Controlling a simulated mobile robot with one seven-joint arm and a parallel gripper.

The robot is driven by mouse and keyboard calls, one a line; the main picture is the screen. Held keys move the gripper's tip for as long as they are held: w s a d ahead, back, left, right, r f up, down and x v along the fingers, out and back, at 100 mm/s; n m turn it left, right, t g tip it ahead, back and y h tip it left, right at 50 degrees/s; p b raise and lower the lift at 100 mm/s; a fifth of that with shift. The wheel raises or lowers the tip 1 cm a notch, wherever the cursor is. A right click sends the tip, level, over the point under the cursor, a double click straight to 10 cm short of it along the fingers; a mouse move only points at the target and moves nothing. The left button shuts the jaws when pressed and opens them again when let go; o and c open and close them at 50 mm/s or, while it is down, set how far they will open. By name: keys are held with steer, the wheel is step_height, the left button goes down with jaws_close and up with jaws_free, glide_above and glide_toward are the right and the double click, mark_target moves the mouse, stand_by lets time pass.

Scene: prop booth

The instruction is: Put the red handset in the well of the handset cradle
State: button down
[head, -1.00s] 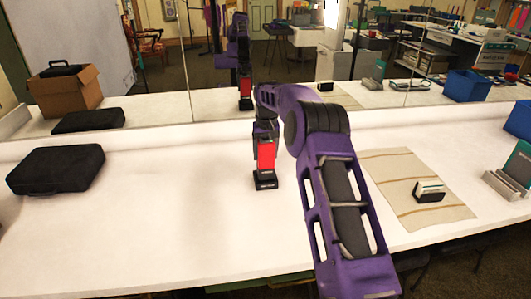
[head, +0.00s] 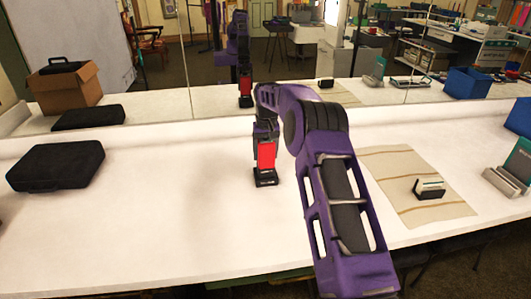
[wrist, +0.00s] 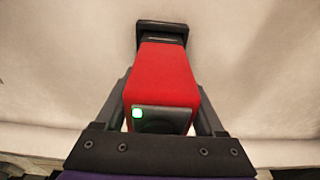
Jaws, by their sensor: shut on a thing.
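The red handset (head: 266,154) stands upright near the middle of the white table, its far end down. My gripper (head: 265,137) is shut on its upper part. In the wrist view the handset (wrist: 163,78) runs away from me between the two fingers (wrist: 160,112), with a grey end panel and a small green light near me. The handset cradle appears to be the low black block (head: 265,181) on the table under the handset; it also shows past the far end in the wrist view (wrist: 162,32). The well is hidden, and I cannot tell whether the handset is fully seated.
A black case (head: 56,166) lies at the left. A striped beige cloth (head: 395,165) at the right bears a black holder with white cards (head: 430,187). A grey-green stand (head: 510,178) is at the right edge. A mirror backs the table. White table is clear between case and cradle.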

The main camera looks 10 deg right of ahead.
steer(key=shift+f, duration=0.15)
steer(key=shift+f, duration=0.4)
jaws_free()
steer(key=shift+r+p, duration=2.05)
steer(key=shift+r, duration=1.45)
